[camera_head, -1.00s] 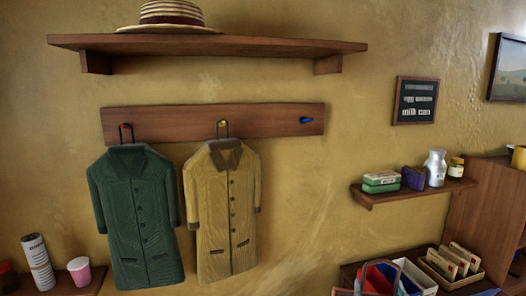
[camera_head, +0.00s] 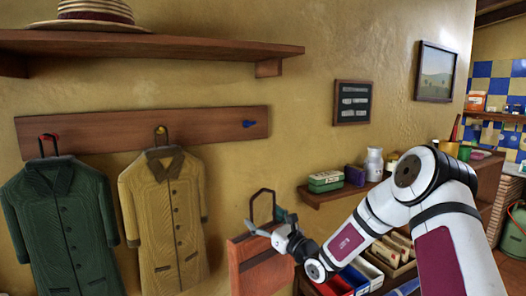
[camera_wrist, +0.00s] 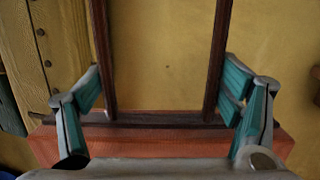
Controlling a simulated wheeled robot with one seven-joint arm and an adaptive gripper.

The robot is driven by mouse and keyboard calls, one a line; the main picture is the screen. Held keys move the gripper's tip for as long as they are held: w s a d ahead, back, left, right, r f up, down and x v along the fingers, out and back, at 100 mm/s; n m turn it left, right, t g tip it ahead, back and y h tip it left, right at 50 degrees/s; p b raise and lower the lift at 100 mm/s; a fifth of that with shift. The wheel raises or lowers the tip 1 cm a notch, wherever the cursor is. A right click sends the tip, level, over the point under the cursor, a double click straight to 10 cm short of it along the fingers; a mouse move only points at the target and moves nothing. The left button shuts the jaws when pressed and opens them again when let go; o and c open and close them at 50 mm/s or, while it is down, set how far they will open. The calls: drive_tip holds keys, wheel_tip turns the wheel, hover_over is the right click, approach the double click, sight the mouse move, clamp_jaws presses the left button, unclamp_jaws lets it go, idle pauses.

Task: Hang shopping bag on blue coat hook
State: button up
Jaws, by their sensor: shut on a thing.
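The blue coat hook (camera_head: 249,124) sticks out near the right end of a wooden rail, with nothing on it. The red-brown shopping bag (camera_head: 250,270) is in my gripper (camera_head: 268,222), below and slightly right of the hook and apart from it. Its dark angular handle (camera_head: 262,193) stands up above the gripper. In the wrist view, the teal fingers of my gripper (camera_wrist: 162,95) stand either side of the handle's two dark uprights (camera_wrist: 217,60), over the orange-red bag top (camera_wrist: 160,140). The bag's lower part is cut off by the head view's lower edge.
A green coat (camera_head: 62,225) and a tan coat (camera_head: 165,220) hang left of the bag on the rail (camera_head: 100,131). A shelf (camera_head: 180,45) with a straw hat spans above. A small shelf (camera_head: 325,192) with boxes and a bottle stands close right. Wall around the blue hook is bare.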

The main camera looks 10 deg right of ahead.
wheel_tip(320, 180, up, 22)
drive_tip(key=w, duration=0.3)
drive_tip(key=shift+y, duration=0.3)
drive_tip(key=shift+w+a+f+b, duration=0.15)
drive_tip(key=shift+w+f+b, duration=0.15)
drive_tip(key=shift+w+b, duration=1.05)
drive_tip(key=shift+w+a+f+b, duration=0.25)
drive_tip(key=shift+w+b, duration=0.85)
drive_tip(key=shift+w, duration=0.6)
drive_tip(key=shift+w+a+f+b, duration=0.1)
drive_tip(key=shift+w+f+b, duration=0.25)
drive_tip(key=shift+w+b, duration=1)
drive_tip(key=shift+w, duration=0.2)
drive_tip(key=o, duration=1.8)
drive_tip(key=shift+s+f, duration=0.1)
